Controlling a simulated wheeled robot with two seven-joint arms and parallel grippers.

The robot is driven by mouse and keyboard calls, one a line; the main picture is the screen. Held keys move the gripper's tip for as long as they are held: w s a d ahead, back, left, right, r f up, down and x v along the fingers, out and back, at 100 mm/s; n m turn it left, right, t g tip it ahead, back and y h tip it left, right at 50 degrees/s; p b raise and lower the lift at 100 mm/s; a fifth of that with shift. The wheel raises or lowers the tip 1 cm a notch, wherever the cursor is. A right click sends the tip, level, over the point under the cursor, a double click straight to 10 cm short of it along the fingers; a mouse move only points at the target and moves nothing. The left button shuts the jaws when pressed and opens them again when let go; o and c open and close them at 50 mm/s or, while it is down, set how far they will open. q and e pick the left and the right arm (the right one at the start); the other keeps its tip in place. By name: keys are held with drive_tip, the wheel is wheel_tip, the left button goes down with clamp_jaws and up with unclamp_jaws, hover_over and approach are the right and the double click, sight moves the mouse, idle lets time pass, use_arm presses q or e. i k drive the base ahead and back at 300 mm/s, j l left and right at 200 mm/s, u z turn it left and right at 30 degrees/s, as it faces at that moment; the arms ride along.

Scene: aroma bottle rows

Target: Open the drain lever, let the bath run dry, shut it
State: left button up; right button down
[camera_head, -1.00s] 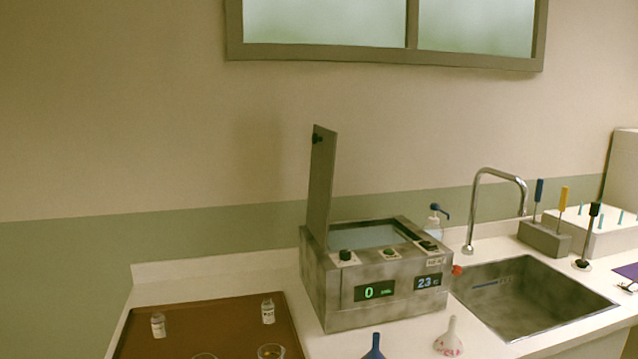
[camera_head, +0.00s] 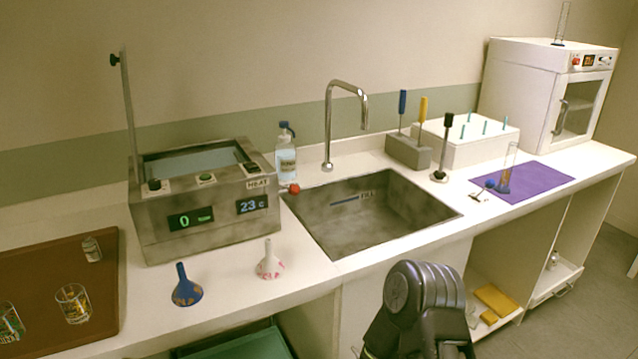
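The bath (camera_head: 205,215) is a metal box with a raised lid (camera_head: 130,100) at its left and an open top showing a pale bluish surface (camera_head: 195,160). Its front displays read 0 and 23 C. The drain lever, with a red knob (camera_head: 294,188), sticks out from its right side beside the sink (camera_head: 375,225). The lever's exact position is too small to tell. A dark link of my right arm shows at the bottom, in front of the counter. I cannot make out the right gripper's fingers. My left gripper is out of view.
A labelled bottle (camera_head: 286,155) and the tap (camera_head: 329,130) are behind the sink. A brown tray (camera_head: 60,265) with glassware lies left; a purple mat (camera_head: 540,180) lies right.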

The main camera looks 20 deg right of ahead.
sight(294, 189)
drive_tip(key=l+u, duration=0.1)
drive_tip(key=l, duration=0.35)
drive_tip(key=l+u, duration=0.1)
drive_tip(key=l, duration=0.35)
drive_tip(key=k+l+u, duration=0.1)
drive_tip(key=l, duration=0.35)
drive_tip(key=k+l+u, duration=0.1)
drive_tip(key=l, duration=0.35)
drive_tip(key=k+l+u, duration=0.1)
drive_tip(key=l, duration=0.35)
drive_tip(key=k+l+u, duration=0.1)
drive_tip(key=l, duration=0.35)
drive_tip(key=k+l+u, duration=0.1)
drive_tip(key=l, duration=0.35)
